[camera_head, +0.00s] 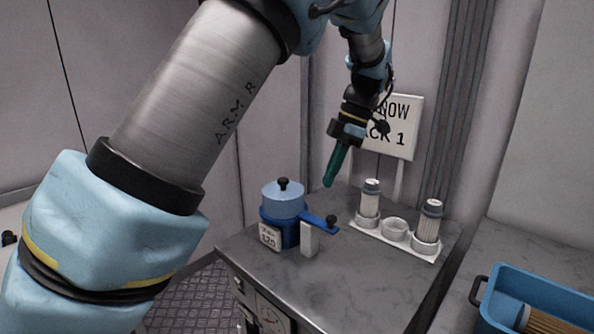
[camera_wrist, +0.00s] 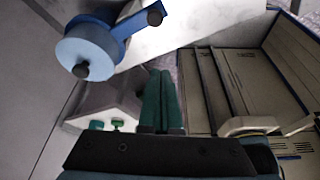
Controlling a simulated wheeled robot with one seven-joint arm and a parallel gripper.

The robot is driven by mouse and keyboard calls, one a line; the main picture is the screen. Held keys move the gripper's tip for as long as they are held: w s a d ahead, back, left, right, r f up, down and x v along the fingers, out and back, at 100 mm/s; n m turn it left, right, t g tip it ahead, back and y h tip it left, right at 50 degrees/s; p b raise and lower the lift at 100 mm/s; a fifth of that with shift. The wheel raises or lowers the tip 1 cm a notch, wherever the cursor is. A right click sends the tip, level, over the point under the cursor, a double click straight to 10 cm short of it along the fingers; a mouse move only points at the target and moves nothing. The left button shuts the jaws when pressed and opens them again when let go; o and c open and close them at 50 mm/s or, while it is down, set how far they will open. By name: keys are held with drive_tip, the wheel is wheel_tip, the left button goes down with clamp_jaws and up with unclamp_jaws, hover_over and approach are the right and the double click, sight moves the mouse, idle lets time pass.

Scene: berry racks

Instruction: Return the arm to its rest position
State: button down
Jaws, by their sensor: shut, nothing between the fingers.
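My arm reaches across the camera_head view from the lower left to the top. My gripper (camera_head: 332,178) hangs above the back of the grey counter (camera_head: 340,290), pointing down and slightly left. Its green fingers are together with nothing between them, and they also show closed in the wrist view (camera_wrist: 160,90). In the camera_head view the fingertips are apart from the pot and the rack on the counter.
A blue pot (camera_head: 283,205) with a lid and handle stands left on the counter. A white rack (camera_head: 395,238) with two capped cylinders stands right. A sign (camera_head: 400,125) is behind my gripper. A blue bin (camera_head: 530,295) sits at lower right. The counter's front is clear.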

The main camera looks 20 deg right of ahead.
drive_tip(key=w+a+f+m+h, duration=0.1)
drive_tip(key=w+a+m, duration=0.15)
drive_tip(key=a, duration=0.45)
drive_tip(key=w+a+f+m+g+h, duration=0.1)
drive_tip(key=a+f+m, duration=0.15)
drive_tip(key=a, duration=0.45)
drive_tip(key=w+a+m+h, duration=0.1)
drive_tip(key=w+a+m, duration=0.15)
drive_tip(key=a, duration=0.45)
drive_tip(key=s+a+f+m+t, duration=0.1)
drive_tip(key=s+a+m, duration=0.3)
drive_tip(key=a, duration=0.4)
drive_tip(key=s+a+f+m+t+h, duration=0.1)
drive_tip(key=s+a+f+m, duration=0.1)
drive_tip(key=s+a+m, duration=0.2)
drive_tip(key=a+m, duration=0.2)
drive_tip(key=a, duration=0.2)
drive_tip(key=shift+s+a+f, duration=0.15)
drive_tip(key=shift+s+f, duration=0.15)
